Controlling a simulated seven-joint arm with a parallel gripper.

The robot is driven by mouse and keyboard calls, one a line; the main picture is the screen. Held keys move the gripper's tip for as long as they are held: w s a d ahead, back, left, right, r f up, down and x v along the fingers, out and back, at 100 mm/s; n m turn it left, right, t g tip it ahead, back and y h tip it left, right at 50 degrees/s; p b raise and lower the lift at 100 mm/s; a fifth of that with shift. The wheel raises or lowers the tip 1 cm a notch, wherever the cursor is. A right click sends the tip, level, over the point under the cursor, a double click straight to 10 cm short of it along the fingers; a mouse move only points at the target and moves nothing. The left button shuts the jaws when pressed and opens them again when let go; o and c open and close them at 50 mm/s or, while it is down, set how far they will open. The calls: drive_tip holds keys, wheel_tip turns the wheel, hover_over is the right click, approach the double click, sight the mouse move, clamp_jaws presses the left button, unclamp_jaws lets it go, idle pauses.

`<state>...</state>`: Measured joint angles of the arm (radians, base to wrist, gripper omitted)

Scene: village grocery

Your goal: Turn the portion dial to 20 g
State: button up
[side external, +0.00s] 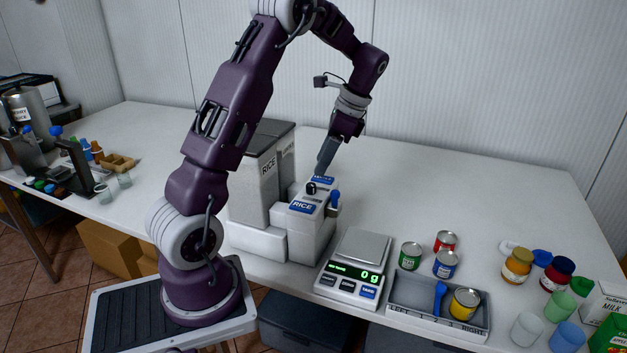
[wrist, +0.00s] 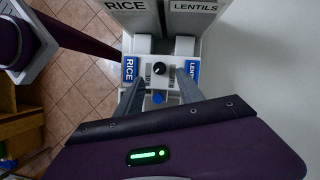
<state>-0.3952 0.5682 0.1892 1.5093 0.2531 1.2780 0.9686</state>
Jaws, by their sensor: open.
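The portion dial (wrist: 159,68) is a small black knob on the light top of the dispenser, between the blue RICE label (wrist: 130,69) and the blue LENTILS label (wrist: 191,69). The dial also shows in the side view (side external: 311,188). My gripper (wrist: 160,88) is open, with one finger on each side of the dial in the wrist view and apart from it. In the side view my gripper (side external: 321,172) points down just above and behind the dispenser top. Its jaws look empty.
A blue-knobbed lever (side external: 334,197) stands close to the dial. The rice and lentil hopper (side external: 262,175) rises behind. A scale (side external: 353,268) reading 0 g and a grey divided tray (side external: 408,291) sit to the right, with cans and jars beyond. The table's back is clear.

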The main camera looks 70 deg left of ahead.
sight(311, 184)
drive_tip(key=x, duration=0.6)
drive_tip(key=shift+s+f, duration=0.1)
drive_tip(key=shift+f, duration=0.15)
drive_tip(key=shift+c, duration=0.5)
clamp_jaws()
